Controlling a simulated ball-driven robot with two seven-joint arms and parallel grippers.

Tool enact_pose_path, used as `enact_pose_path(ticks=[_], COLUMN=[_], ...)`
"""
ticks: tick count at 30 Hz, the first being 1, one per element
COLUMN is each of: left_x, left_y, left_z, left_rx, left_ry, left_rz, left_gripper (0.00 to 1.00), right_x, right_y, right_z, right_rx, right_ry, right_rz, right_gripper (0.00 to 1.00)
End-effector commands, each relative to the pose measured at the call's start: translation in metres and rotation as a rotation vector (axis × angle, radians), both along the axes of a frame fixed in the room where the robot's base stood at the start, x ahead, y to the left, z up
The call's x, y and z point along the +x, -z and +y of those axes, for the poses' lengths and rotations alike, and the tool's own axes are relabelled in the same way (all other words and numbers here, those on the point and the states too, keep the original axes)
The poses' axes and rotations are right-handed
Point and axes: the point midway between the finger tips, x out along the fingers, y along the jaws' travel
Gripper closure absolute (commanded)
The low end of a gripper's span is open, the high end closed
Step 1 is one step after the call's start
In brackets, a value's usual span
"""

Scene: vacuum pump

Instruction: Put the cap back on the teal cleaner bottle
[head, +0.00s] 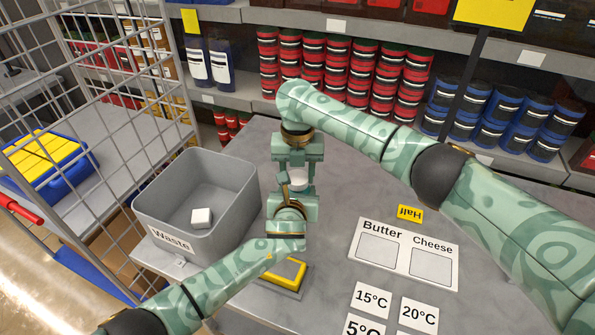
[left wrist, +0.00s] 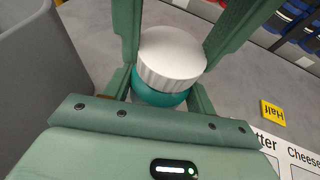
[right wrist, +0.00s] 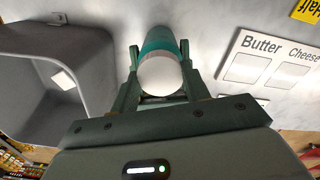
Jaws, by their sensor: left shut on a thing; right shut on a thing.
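The teal cleaner bottle (left wrist: 160,98) stands between my two grippers, with its white ribbed cap (left wrist: 172,58) directly over its top. In the right wrist view the cap (right wrist: 161,78) faces the camera and the teal body (right wrist: 160,42) is behind it. My left gripper (left wrist: 158,95) is shut on the bottle. My right gripper (right wrist: 160,75) is shut on the cap from the opposite side. In the head view the grippers hide most of the bottle, and only a white part (head: 298,177) shows. I cannot tell whether the cap is fully seated.
A grey Waste bin (head: 165,215) with a small white block (head: 201,218) inside stands left of the grippers. A yellow-topped item (head: 287,272) is below them. A Butter and Cheese mat (head: 405,246) lies on the right. A wire cage (head: 100,120) and stocked shelves surround the table.

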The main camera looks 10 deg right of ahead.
Motion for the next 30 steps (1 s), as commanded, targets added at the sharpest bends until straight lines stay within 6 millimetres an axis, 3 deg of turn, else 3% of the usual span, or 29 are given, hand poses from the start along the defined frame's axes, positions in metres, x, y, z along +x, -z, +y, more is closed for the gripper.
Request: enact_pose_path(ticks=[11, 12, 17, 20, 30], left_x=[0.0, 0.0, 0.0, 0.0, -0.0002], left_y=[0.0005, 0.0005, 0.0005, 0.0005, 0.0006], left_z=[0.0002, 0.0002, 0.0003, 0.0003, 0.0003], left_rx=[0.0, 0.0, 0.0, 0.001, 0.0], left_ry=[0.0, 0.0, 0.0, -0.001, 0.0], left_rz=[0.001, 0.001, 0.001, 0.001, 0.001], left_gripper=[0.85, 1.0, 1.0, 1.0, 1.0], right_x=[-0.0002, -0.0001, -0.0002, -0.0002, -0.0009], right_y=[0.0077, 0.0081, 0.008, 0.0082, 0.0088], right_z=[0.0003, 0.0002, 0.0003, 0.0004, -0.0004], right_rx=[0.0, 0.0, 0.0, 0.002, 0.0], right_ry=[0.001, 0.001, 0.107, 0.346, 1.445], right_rz=[0.001, 0.001, 0.0, 0.0, 0.001], right_gripper=[0.75, 0.75, 0.75, 0.75, 0.75])
